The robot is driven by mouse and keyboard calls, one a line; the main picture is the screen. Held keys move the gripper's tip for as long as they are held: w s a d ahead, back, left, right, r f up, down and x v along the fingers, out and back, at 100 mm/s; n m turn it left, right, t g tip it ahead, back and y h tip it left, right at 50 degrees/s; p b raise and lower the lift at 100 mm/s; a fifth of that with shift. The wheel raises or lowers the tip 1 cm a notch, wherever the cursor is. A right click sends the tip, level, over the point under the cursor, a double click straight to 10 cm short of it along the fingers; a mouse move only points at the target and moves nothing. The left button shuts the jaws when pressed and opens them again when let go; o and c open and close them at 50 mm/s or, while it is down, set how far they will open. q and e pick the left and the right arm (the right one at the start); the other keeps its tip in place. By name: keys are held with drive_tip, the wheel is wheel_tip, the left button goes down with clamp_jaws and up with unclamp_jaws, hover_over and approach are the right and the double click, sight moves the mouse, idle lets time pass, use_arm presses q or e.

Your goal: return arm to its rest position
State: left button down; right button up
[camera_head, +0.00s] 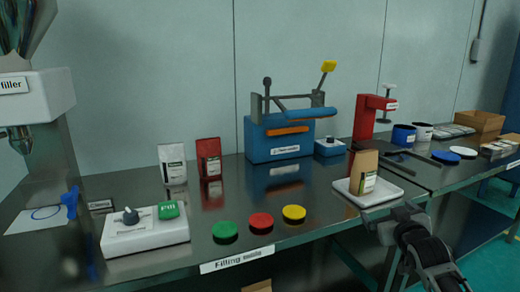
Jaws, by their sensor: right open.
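My right gripper (394,221) is at the lower right, in front of the table's front edge. It is open, and nothing shows between its fingers. It is just in front of a white tray (392,189) and apart from the brown pouch with a pale label (363,171) standing upright on that tray. My right arm comes in from the bottom right. My left gripper is not in view.
The dark table carries a white control box (145,237), green, red and yellow discs (261,221), two pouches (209,157), a blue sealer (280,139) and a red press (366,119). A filler (40,100) stands left. The floor at lower right is partly clear.

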drive_tip(key=s+a+f+n+g+y, duration=0.1)
drive_tip(key=s+a+f+y, duration=0.1)
drive_tip(key=s+a+f, duration=0.45)
drive_tip(key=s+a+f+g+y, duration=0.15)
drive_tip(key=s+a+f, duration=0.25)
drive_tip(key=s+f, duration=0.5)
drive_tip(key=s+a+f+g, duration=0.1)
drive_tip(key=s+a, duration=0.1)
drive_tip(key=s, duration=0.5)
drive_tip(key=s+a+f+y, duration=0.1)
drive_tip(key=s+a, duration=0.2)
drive_tip(key=s, duration=0.3)
drive_tip(key=s+a+f+m+g, duration=0.1)
drive_tip(key=s+a, duration=0.2)
drive_tip(key=s, duration=0.4)
drive_tip(key=shift+s+a+g, duration=0.25)
drive_tip(key=shift+s+g, duration=0.05)
drive_tip(key=shift+g, duration=0.05)
drive_tip(key=shift+f+y, duration=0.1)
drive_tip(key=shift+y, duration=0.15)
